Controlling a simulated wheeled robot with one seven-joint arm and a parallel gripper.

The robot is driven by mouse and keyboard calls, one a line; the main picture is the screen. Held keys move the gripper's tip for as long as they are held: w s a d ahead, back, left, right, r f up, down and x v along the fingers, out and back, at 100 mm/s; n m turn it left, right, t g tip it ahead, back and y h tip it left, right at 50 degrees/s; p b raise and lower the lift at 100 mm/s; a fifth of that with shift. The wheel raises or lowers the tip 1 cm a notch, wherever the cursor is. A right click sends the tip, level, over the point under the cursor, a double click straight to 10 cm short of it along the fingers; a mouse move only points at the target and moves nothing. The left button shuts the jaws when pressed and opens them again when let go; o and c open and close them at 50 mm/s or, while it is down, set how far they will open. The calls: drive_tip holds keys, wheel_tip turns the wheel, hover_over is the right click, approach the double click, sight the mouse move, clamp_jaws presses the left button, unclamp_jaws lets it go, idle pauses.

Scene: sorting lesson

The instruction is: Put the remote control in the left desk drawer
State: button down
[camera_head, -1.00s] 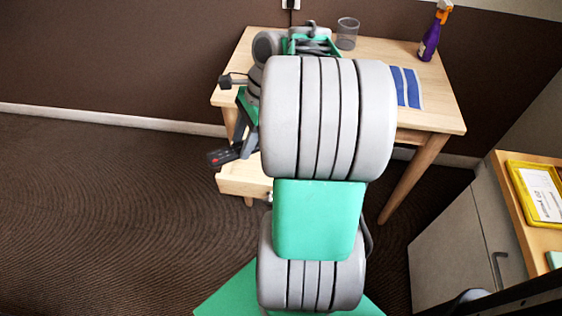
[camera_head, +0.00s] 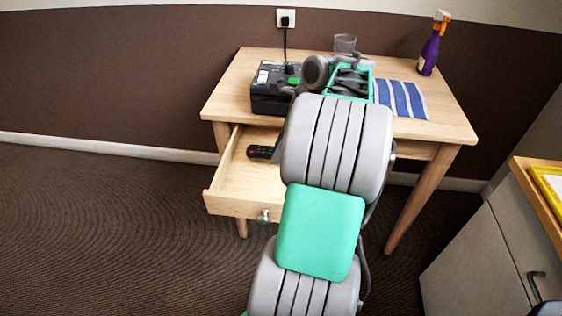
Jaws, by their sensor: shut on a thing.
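The remote control (camera_head: 262,152) is dark with small buttons, one of them red. It shows over the inside of the open wooden drawer (camera_head: 230,204), towards its back left. Whether it touches the drawer bottom I cannot tell. My gripper (camera_head: 279,149) is mostly hidden behind my own arm; only a dark bit of it shows at the right end of the remote, which it is shut on. The drawer is pulled out at the left of the desk (camera_head: 222,98); its right part is hidden by my arm.
On the desk top stand a black box-like device (camera_head: 270,92) with a cord to the wall socket, a grey cup (camera_head: 344,43), a purple spray bottle (camera_head: 430,50) and a blue striped cloth (camera_head: 405,98). A cabinet (camera_head: 485,250) stands at the right. Floor at left is clear.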

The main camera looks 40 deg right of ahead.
drive_tip(key=f+b, duration=0.3)
drive_tip(key=f, duration=0.1)
drive_tip(key=shift+d, duration=0.25)
drive_tip(key=shift+r, duration=0.2)
drive_tip(key=c, duration=0.8)
unclamp_jaws()
drive_tip(key=shift+f, duration=0.15)
drive_tip(key=p+v, duration=0.8)
drive_tip(key=v, duration=0.3)
drive_tip(key=shift+w+r, duration=0.15)
drive_tip(key=shift+r, duration=0.1)
drive_tip(key=shift+s+d+r, duration=0.2)
drive_tip(key=shift+r, duration=0.15)
